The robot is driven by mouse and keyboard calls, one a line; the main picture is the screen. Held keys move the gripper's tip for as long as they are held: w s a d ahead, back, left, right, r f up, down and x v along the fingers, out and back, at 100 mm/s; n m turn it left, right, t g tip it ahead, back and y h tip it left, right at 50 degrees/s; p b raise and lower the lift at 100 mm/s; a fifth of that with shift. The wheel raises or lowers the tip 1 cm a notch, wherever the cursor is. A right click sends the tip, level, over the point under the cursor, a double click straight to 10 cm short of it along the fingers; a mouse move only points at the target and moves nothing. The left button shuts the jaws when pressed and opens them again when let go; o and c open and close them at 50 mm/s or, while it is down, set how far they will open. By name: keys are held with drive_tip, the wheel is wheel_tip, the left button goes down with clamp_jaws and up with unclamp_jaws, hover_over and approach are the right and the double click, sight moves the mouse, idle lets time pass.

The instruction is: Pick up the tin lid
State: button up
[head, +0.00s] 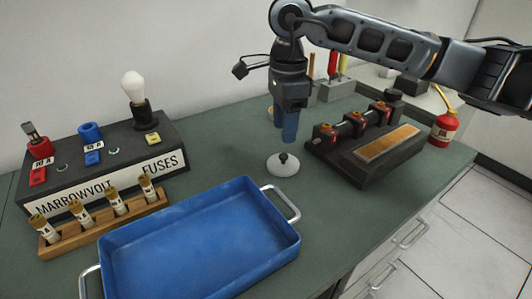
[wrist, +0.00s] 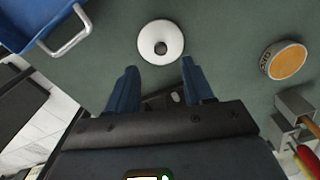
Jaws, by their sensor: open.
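The tin lid (head: 283,168) is a small white disc with a dark knob at its centre, lying flat on the green worktop. In the wrist view the lid (wrist: 147,34) is just beyond my fingertips, roughly centred between them. My gripper (head: 290,138) has blue fingers pointing down and is above the worktop, a little above and behind the lid in the head view. In the wrist view my gripper (wrist: 159,66) has its two fingers apart with nothing between them. The lid is fully visible and apart from the fingers.
A blue tray (head: 205,240) with metal handles lies front left of the lid. A dark fuse device (head: 360,160) stands close on the right. A round orange-topped tin (wrist: 285,62) is near the gripper. The fuse box (head: 105,165) and vial rack (head: 105,218) are left.

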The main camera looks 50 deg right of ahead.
sight(283, 155)
drive_tip(key=shift+d+f, duration=0.25)
drive_tip(key=shift+w+f, duration=0.1)
drive_tip(key=shift+f, duration=0.25)
drive_tip(key=shift+a+f+p, duration=0.15)
drive_tip(key=shift+f+p, duration=0.2)
drive_tip(key=shift+f, duration=1.3)
drive_tip(key=shift+a+f+p, duration=0.15)
drive_tip(key=shift+f+p, duration=0.2)
drive_tip(key=shift+f, duration=1.3)
clamp_jaws()
